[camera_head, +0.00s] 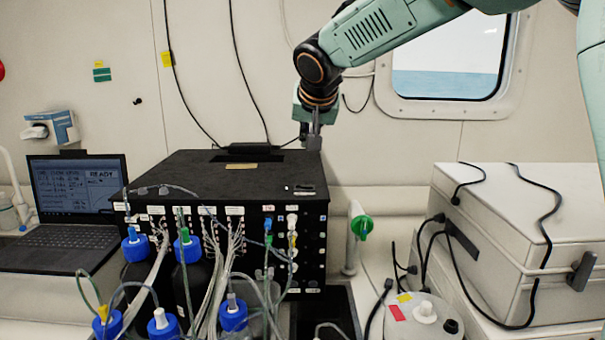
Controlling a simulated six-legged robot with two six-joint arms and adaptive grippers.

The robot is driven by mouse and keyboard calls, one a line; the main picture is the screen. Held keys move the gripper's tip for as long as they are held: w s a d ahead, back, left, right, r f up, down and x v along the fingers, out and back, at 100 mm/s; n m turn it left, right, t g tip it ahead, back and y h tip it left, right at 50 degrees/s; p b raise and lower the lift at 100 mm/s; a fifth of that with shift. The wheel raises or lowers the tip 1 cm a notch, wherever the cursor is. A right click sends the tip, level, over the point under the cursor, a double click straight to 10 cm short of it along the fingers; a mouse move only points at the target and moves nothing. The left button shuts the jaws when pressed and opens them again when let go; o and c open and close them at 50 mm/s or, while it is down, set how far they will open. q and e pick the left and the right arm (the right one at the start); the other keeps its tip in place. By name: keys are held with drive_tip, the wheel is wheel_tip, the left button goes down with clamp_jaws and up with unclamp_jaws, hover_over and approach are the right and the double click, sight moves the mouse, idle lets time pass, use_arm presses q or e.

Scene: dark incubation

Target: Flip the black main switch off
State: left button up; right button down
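A black box-shaped instrument (200,172) stands on the bench in the middle, with many tubes and connectors on its front face. I cannot clearly make out the black main switch; a small dark fitting (304,189) with light marks is on the box top near its front right corner. My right gripper (314,144) points down at the back right corner of the box, beside a low black piece (250,151) on the back edge. Its fingers show as one narrow grey shape, and nothing is seen held in it. I cannot tell whether it touches the box. My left gripper is not in view.
An open laptop (75,197) stands at the left. Several blue-capped bottles (190,247) and loose tubes crowd the front of the box. A white case (500,220) with black cables stands at the right, behind a white container (424,312). The box top is mostly clear.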

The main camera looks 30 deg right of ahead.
drive_tip(key=p, duration=0.2)
hover_over(301, 184)
drive_tip(key=s, duration=0.2)
wheel_tip(301, 184, down, 7)
drive_tip(key=shift+a+r, duration=0.1)
drive_tip(key=shift+a, duration=0.05)
drive_tip(key=f, duration=0.2)
drive_tip(key=shift+w+a+f, duration=0.1)
drive_tip(key=shift+a+f, duration=0.1)
drive_tip(key=shift+f, duration=0.1)
drive_tip(key=shift+w+f, duration=0.1)
drive_tip(key=shift+f, duration=0.65)
drive_tip(key=shift+a+f+h+b, duration=0.3)
drive_tip(key=shift+f+b, duration=0.25)
drive_tip(key=shift+b, duration=0.6)
drive_tip(key=shift+r, duration=0.2)
drive_tip(key=shift+d, duration=0.15)
